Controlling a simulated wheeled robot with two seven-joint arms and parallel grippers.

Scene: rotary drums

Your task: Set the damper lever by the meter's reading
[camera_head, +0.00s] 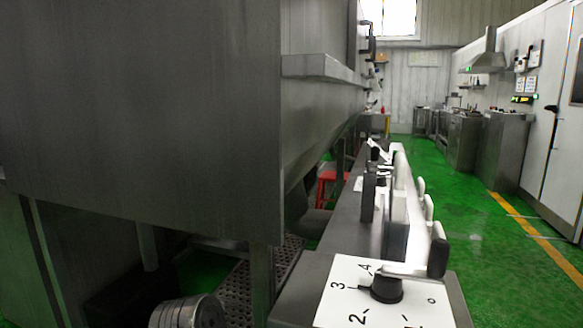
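A lever with a black upright handle (437,258) and a pale metal bar sits on a black hub (387,289), on a white numbered plate (335,306) at the bottom right. The handle end points right and slightly away from me, off the plate's edge, on the side between 4 and 0. Any mark under the bar is hidden. I cannot make out a readable meter; a small green-lit panel (524,99) on the right wall is too small to read. Neither gripper is in view.
A large grey metal housing (150,100) fills the left. A narrow metal bench (350,222) with more upright levers runs away from me. A red stool (331,180) stands behind it. Green floor (455,205) is clear on the right, beside steel counters (500,150).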

